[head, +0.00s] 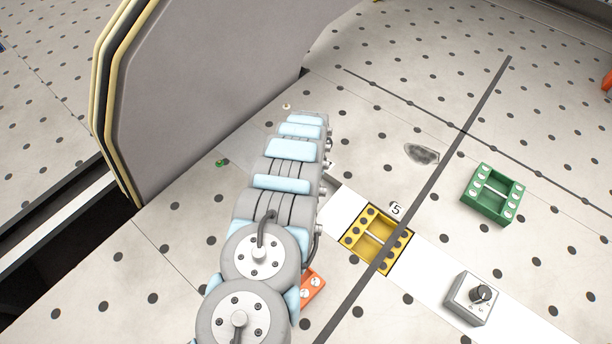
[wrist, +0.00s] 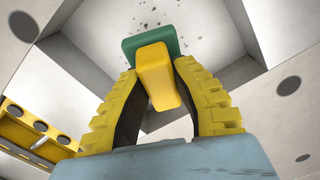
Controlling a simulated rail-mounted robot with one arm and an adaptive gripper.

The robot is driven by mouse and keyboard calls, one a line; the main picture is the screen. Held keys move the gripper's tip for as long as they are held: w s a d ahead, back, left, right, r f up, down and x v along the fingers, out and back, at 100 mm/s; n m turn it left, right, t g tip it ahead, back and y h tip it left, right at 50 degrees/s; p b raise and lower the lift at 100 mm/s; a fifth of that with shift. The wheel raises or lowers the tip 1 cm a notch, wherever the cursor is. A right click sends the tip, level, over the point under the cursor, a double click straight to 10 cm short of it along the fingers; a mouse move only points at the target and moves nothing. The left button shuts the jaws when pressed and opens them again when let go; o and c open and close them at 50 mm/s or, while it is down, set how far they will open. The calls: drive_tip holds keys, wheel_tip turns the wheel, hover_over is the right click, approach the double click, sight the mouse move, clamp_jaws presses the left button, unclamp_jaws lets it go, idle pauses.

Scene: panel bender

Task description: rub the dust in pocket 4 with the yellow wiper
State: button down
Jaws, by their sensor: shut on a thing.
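In the wrist view, my gripper (wrist: 154,70) is shut on the yellow wiper (wrist: 158,78), a yellow block with a green pad (wrist: 132,46) at its far end. The wiper points into a pale, square-sided pocket (wrist: 90,65). Dark dust specks (wrist: 182,14) lie scattered on the pocket floor just beyond the pad. I cannot tell whether the pad touches the floor. No number shows on this pocket. In the head view, my arm hides the gripper, the wiper and the pocket.
A yellow frame (head: 351,240) sits beside a "5" label (head: 396,209); a green frame (head: 482,207) stands right of it. A grey knob box (head: 463,305) is at lower right. An orange part (head: 313,287) is beside my arm. A large grey panel (head: 215,80) rises at upper left.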

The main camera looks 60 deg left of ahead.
drive_tip(key=shift+w+d+r+p, duration=0.1)
drive_tip(key=shift+w+d+p, duration=0.25)
drive_tip(key=shift+d, duration=0.4)
drive_tip(key=shift+w+d+p, duration=0.2)
drive_tip(key=shift+d+p, duration=0.2)
drive_tip(key=shift+d, duration=0.35)
drive_tip(key=shift+w+d+r+p, duration=0.1)
drive_tip(key=shift+w+d+p, duration=0.25)
drive_tip(key=shift+d, duration=0.4)
drive_tip(key=shift+d+r+p, duration=0.15)
drive_tip(key=shift+r+p, duration=1.25)
drive_tip(key=shift+r, duration=1.55)
drive_tip(key=shift+r+p, duration=0.3)
drive_tip(key=shift+r, duration=1.2)
